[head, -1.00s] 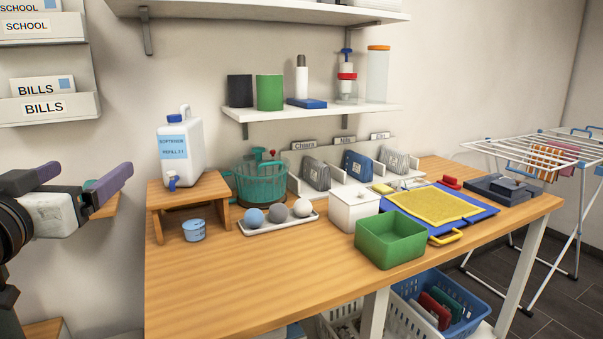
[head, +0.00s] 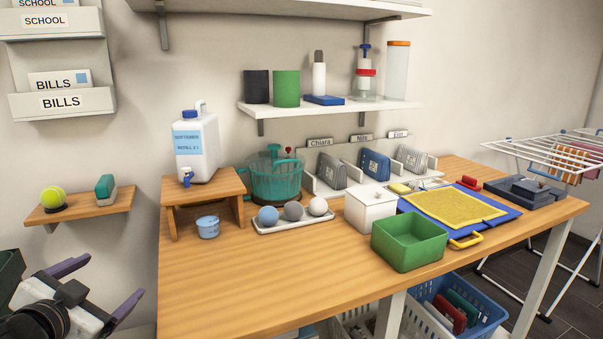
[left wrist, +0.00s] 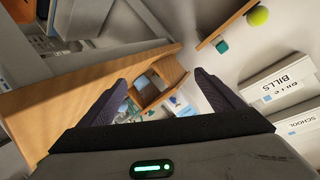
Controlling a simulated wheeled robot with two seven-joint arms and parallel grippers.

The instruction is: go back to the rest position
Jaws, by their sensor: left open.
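My left gripper (head: 98,288) is at the lower left of the head view, left of the wooden table (head: 215,285) and below the small wall shelf (head: 85,213). It is open, with nothing between its fingers. In the left wrist view its two dark purple fingers (left wrist: 165,92) stand wide apart, with the wooden riser and table edge seen beyond them. My right gripper is not in view.
The table holds a wooden riser (head: 203,185) with a white softener jug (head: 197,148), a blue tub (head: 208,227), a tray of balls (head: 292,226), a green bin (head: 409,243) and a white box (head: 370,209). The table's front left is clear. A drying rack (head: 548,154) stands right.

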